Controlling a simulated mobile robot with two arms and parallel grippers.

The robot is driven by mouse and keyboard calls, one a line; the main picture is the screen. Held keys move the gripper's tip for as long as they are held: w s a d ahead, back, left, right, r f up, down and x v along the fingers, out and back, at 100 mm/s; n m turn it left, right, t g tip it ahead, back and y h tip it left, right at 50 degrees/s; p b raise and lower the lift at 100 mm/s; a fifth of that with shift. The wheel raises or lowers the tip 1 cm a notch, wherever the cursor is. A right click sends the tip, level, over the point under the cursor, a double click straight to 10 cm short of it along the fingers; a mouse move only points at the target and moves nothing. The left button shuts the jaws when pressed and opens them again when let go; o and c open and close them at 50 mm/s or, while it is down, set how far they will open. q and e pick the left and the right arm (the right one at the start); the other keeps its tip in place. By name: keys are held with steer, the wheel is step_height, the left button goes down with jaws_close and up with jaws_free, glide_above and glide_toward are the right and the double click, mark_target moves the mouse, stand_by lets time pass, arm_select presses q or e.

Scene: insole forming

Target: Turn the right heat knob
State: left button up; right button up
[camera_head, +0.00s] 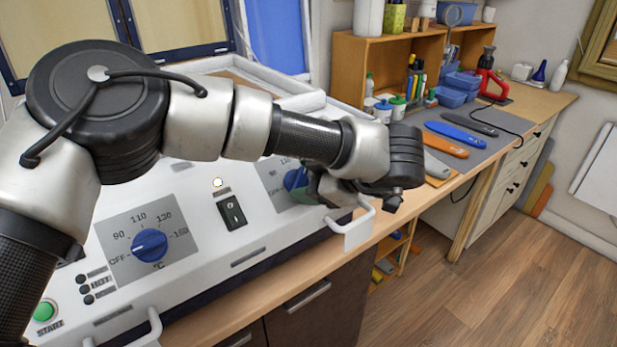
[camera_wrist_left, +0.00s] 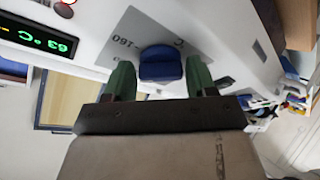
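The right heat knob (camera_head: 293,178) is a blue dial on a grey scale plate on the white machine's sloping front, partly covered by my left gripper (camera_head: 315,187) in the head view. In the left wrist view the blue knob (camera_wrist_left: 161,65) sits between the two green fingers of my left gripper (camera_wrist_left: 160,78). The fingers stand on either side of it, with a narrow gap seen at each side, and look open. The knob's pointer is hard to read. My right gripper is not in view.
A black switch (camera_head: 232,211) lies between the two dials. A white handle (camera_head: 352,232) juts out below my gripper. A green START button (camera_head: 45,311) is at lower left. The wrist view shows a green display (camera_wrist_left: 46,40).

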arm_select(q)
steer(key=shift+o, duration=1.4)
steer(key=b+v, duration=0.2)
steer(key=v, duration=0.9)
steer(key=shift+a, duration=0.1)
